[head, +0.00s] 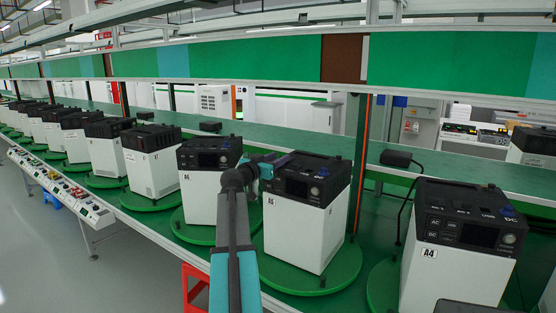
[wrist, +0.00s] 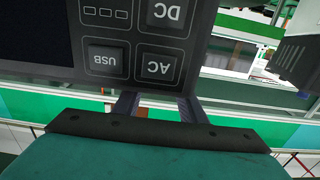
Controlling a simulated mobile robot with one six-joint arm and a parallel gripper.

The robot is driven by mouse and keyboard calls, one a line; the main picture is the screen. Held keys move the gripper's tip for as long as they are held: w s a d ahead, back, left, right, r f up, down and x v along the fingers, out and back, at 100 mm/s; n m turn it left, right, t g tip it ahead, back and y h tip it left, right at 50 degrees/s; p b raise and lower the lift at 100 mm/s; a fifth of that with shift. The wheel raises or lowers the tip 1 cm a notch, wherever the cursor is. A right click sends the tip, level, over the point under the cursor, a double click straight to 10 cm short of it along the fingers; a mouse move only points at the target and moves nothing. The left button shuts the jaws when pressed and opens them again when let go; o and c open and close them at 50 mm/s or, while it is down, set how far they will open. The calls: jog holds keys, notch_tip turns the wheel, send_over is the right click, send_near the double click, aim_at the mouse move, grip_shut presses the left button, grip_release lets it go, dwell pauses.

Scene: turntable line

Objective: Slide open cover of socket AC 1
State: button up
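The nearest unit in front of my arm is a white power station with a black top (head: 306,190), labelled A5. It stands upright on a green round turntable (head: 318,282). My gripper (head: 270,162) is at the left edge of its black top. In the wrist view, my gripper (wrist: 158,102) has its two dark fingers apart, with nothing seen held between them. They are at the edge of a dark panel (wrist: 125,38) that shows upside down, with AC (wrist: 158,68), USB (wrist: 106,60) and DC (wrist: 167,17) buttons.
Another unit, A4 (head: 455,245), stands at the right with a black adapter (head: 398,158) and cable behind it. Unit A6 (head: 207,180) stands close on the left, with several more beyond. A green shelf (head: 440,172) runs behind; a red stool (head: 195,287) stands below.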

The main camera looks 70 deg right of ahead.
jog(key=b+v, duration=0.3)
jog(key=v, duration=1)
dwell(0.4)
